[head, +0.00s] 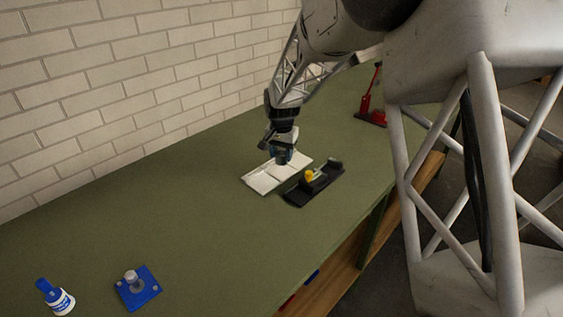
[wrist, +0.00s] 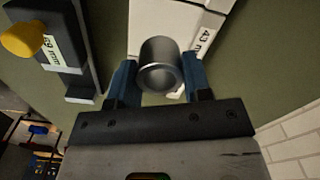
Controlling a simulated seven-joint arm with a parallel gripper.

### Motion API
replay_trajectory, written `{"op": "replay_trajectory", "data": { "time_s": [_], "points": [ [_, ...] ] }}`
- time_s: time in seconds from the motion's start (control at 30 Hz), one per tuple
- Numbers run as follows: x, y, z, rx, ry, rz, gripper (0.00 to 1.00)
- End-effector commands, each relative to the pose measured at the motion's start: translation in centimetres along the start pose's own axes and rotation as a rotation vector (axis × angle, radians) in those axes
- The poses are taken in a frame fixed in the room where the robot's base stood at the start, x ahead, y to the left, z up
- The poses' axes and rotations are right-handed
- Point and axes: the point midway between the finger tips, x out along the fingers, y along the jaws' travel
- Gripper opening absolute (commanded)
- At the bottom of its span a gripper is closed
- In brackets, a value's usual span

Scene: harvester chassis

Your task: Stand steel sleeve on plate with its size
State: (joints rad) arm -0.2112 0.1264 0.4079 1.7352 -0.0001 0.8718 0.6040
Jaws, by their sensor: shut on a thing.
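My gripper (head: 283,152) hangs over the white plates at mid-bench. In the wrist view its two blue fingers (wrist: 159,84) are shut on the steel sleeve (wrist: 160,62), a short grey tube whose open end faces the camera. The white plates (head: 259,182) lie flat on the bench, and they also show behind the sleeve in the wrist view (wrist: 150,16). One carries a label (wrist: 205,38) that seems to read "43" or "49" mm, partly cut off. I cannot tell whether the sleeve touches a plate.
A black fixture (head: 327,178) with a yellow knob (head: 309,175) and a mm label sits close beside the white plates. A red tool (head: 369,108) stands farther back. Bench between is clear.

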Motion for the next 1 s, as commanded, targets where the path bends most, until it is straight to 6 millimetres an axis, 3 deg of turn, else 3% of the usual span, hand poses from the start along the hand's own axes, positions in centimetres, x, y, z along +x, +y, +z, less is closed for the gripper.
{"op": "replay_trajectory", "data": {
  "time_s": [0.27,0.63,1.0],
  "points": [
    [0.1,0.0,0.0,0.000,0.000,0.000,0.09],
    [3.3,0.0,0.1,0.000,-0.001,0.001,0.09],
    [3.5,0.0,0.0,0.000,0.000,0.000,0.09]
  ]
}}
